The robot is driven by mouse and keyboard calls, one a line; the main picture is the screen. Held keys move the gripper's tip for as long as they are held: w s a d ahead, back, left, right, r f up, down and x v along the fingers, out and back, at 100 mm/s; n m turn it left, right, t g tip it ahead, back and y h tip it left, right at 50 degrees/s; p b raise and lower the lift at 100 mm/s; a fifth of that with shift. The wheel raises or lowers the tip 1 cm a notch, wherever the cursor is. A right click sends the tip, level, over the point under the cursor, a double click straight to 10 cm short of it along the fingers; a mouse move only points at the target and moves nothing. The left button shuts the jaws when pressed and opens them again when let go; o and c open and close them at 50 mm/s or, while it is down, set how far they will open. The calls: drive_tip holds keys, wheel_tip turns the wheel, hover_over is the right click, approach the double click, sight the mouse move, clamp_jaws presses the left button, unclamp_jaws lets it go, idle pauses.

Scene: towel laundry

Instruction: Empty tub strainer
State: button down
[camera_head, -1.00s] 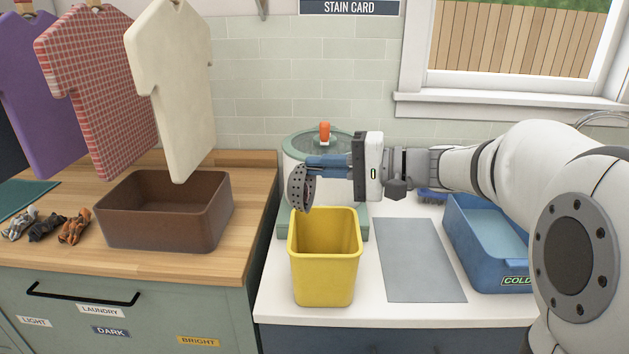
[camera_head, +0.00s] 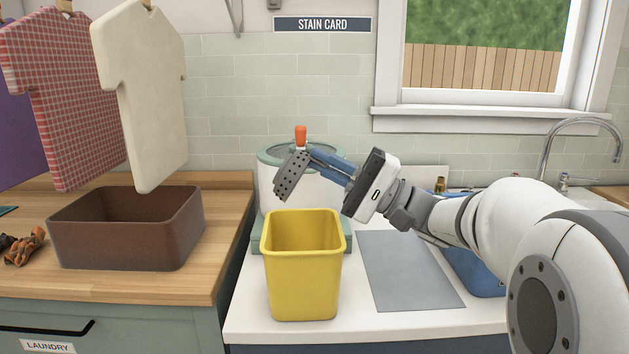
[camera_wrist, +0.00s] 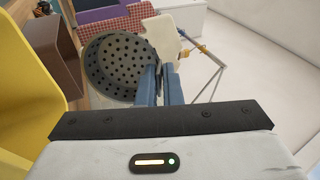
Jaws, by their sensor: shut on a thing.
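My gripper (camera_head: 328,166) is shut on a dark grey, perforated tub strainer (camera_head: 292,177) and holds it tilted above the back left rim of the yellow bin (camera_head: 303,292). In the wrist view the strainer (camera_wrist: 122,68) is a round bowl full of holes, gripped at its edge by the blue fingers (camera_wrist: 158,84). I see no debris in the part of the bowl that shows. The yellow bin is open and stands on the white counter; its floor is hidden. The bin also shows at the left of the wrist view (camera_wrist: 25,110).
A white drum with a green lid and orange knob (camera_head: 300,134) stands behind the bin. A grey mat (camera_head: 407,272) lies to its right, then a blue tub (camera_head: 476,274) partly behind my arm. A brown box (camera_head: 128,238) sits on the wooden counter, under hanging shirts (camera_head: 145,100).

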drive_tip(key=f+y+b, duration=0.1)
drive_tip(key=d+y+b, duration=0.1)
drive_tip(key=b, duration=0.1)
drive_tip(key=shift+s+d+f, duration=0.15)
drive_tip(key=shift+d+f, duration=0.05)
drive_tip(key=shift+f, duration=0.15)
drive_tip(key=shift+s+d+t+y+b, duration=0.1)
drive_tip(key=shift+d+t+y+b, duration=0.25)
drive_tip(key=shift+y+b, duration=0.35)
idle(1.2)
drive_tip(key=shift+b, duration=0.5)
idle(0.8)
